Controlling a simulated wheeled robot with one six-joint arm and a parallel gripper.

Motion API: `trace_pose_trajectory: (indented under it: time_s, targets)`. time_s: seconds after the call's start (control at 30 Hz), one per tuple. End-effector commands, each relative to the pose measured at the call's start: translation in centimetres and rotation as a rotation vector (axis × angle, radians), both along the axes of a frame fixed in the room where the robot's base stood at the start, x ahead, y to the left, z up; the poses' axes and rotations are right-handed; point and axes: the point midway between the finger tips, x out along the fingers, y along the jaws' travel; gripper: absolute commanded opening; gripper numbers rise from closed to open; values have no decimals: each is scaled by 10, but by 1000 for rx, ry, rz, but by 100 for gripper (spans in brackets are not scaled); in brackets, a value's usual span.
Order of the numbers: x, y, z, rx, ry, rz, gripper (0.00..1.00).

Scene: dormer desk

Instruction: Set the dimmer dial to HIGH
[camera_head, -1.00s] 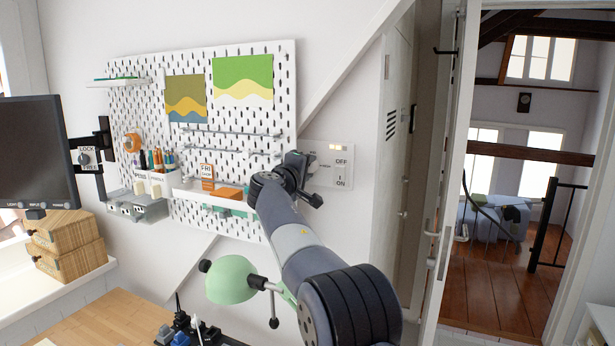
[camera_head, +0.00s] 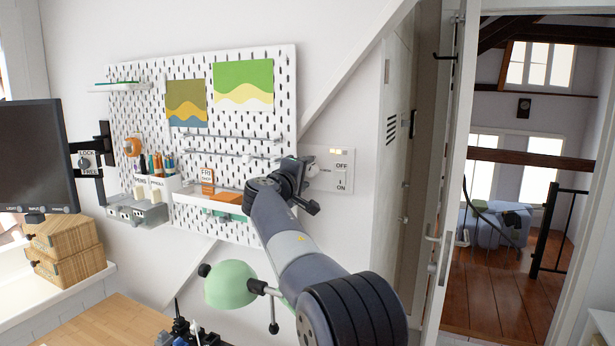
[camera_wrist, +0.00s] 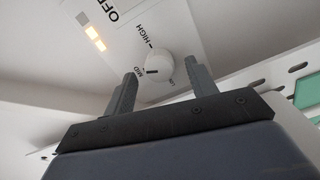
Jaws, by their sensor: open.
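The dimmer dial (camera_wrist: 158,65) is a round white knob on a pale wall panel (camera_wrist: 185,25) in the wrist view. Its dark pointer mark faces left, toward the MID label (camera_wrist: 138,73). The HIGH label (camera_wrist: 150,33) is printed above it in the picture. My gripper (camera_wrist: 160,68) is open, with one finger on each side of the dial in the picture. I cannot tell whether either finger touches it. In the head view my gripper (camera_head: 307,180) is at the left part of the wall panel (camera_head: 344,172) and largely hides the dial.
The panel also has an OFF/ON switch (camera_head: 341,178) and lit indicators (camera_head: 339,152). A pegboard (camera_head: 230,135) with a shelf is close on the left. A doorway opens on the right.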

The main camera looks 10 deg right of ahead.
Motion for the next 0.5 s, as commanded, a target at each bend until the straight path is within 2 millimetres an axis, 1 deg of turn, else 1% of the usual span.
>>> trace_pose_trajectory:
  time_s: [0.03, 0.3, 0.4, 0.5]
  targets:
    - [-8, 5, -4, 0, -2, 2, 54]
    - [-53, 36, -4, 1, -1, 2, 54]
    - [-64, 43, -2, 2, -1, 1, 54]
    - [-72, 48, -2, 1, -1, 1, 54]
